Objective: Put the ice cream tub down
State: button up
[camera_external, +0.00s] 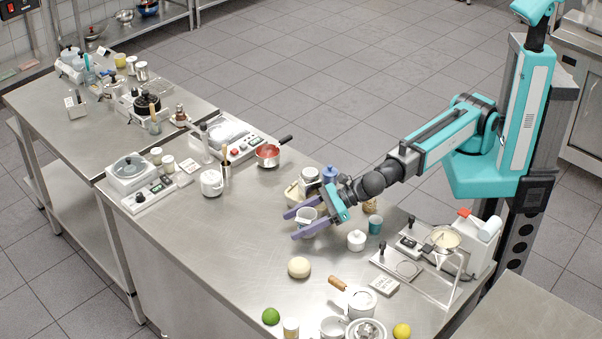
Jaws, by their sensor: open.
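My gripper (304,224) is open low over the steel table (225,255), with its two purple fingers pointing left. A small white tub (306,215), which looks like the ice cream tub, is between the fingers. It seems upright. I cannot tell whether a finger touches it or whether its base rests fully on the table.
A white lidded pot (356,240) and a teal cup (375,224) stand right of my gripper. A blue-topped jar (329,174) is behind it. A red saucepan (267,156) is further back. The table's front left is clear.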

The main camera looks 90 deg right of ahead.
aim_at(314, 214)
jog(key=b+v, duration=0.1)
jog(key=v, duration=0.4)
jog(key=shift+s, duration=0.15)
jog(key=shift+b, duration=0.6)
jog(key=shift+b, duration=0.35)
jog(key=b, duration=0.3)
jog(key=shift+s+d+r, duration=0.1)
jog(key=shift+s+r, duration=0.1)
jog(key=shift+s, duration=0.1)
jog(key=b+v, duration=0.2)
jog(key=b, duration=0.4)
jog(key=shift+d+f+b, duration=0.1)
jog(key=shift+b, duration=0.2)
jog(key=shift+b+v, duration=1.15)
jog(key=shift+v, duration=0.4)
jog(key=shift+o, duration=0.5)
jog(key=shift+w+r+p, duration=0.1)
jog(key=shift+r+p, duration=0.15)
jog(key=shift+p, duration=0.15)
